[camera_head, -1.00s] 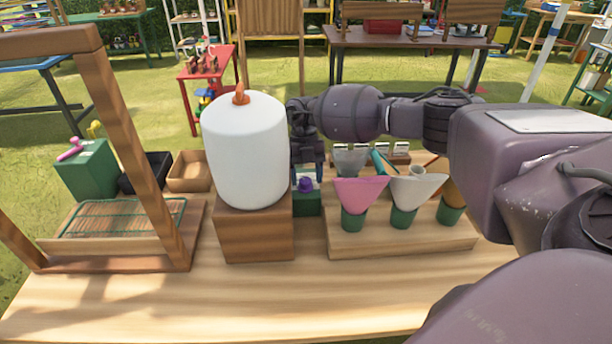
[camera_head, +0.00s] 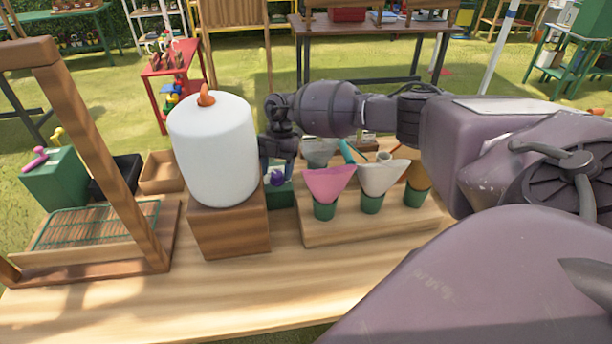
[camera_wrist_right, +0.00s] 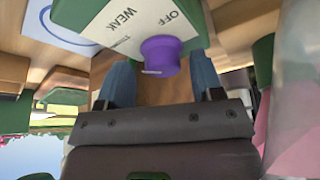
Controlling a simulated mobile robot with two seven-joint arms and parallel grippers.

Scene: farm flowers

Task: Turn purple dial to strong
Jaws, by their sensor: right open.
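The purple dial (camera_head: 277,180) sits on a small green box (camera_head: 282,196) behind the white tank's wooden stand. In the right wrist view the dial (camera_wrist_right: 161,52) is large, on a white panel (camera_wrist_right: 128,30) lettered OFF and WEAK; I see no STRONG lettering. A small white mark shows on the dial's near edge. My right gripper (camera_head: 276,158) is at the dial, with its fingers open. In the wrist view one finger is on each side of the dial, with gaps visible, so it is not gripped. My left gripper is not in view.
The white tank (camera_head: 215,150) with an orange knob stands close left of my right gripper. Paper flower cones, pink (camera_head: 328,184) and white (camera_head: 383,178), stand on a wooden rack (camera_head: 375,228) to the right. A wooden frame (camera_head: 105,150) is at left. The table front is clear.

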